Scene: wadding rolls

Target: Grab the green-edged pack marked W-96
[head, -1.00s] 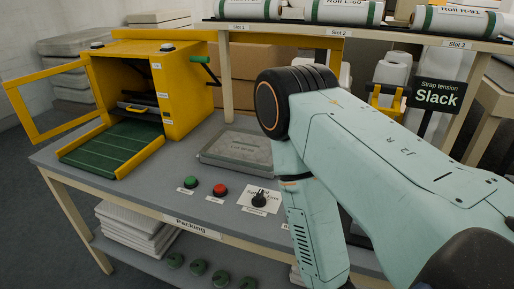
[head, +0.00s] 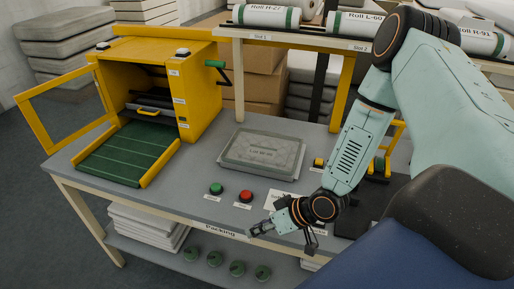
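A flat, grey, see-through pack (head: 263,151) lies on the bench behind the buttons. Its small label is too faint to read for certain, and I see no clear green edge on it. White rolls with green bands lie on the shelf: Roll H-27 (head: 267,16), Roll L-60 (head: 357,24) and Roll R-91 (head: 481,40). My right gripper (head: 284,238) hangs above the front edge of the bench, in front of and apart from the grey pack. Its fingers are spread and nothing shows between them. My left gripper is out of view.
A yellow machine (head: 200,95) with an open door and green ramp (head: 125,152) stands at the left of the bench (head: 190,205). A green button (head: 216,188) and a red button (head: 245,196) sit near the front. My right arm covers the bench's right side.

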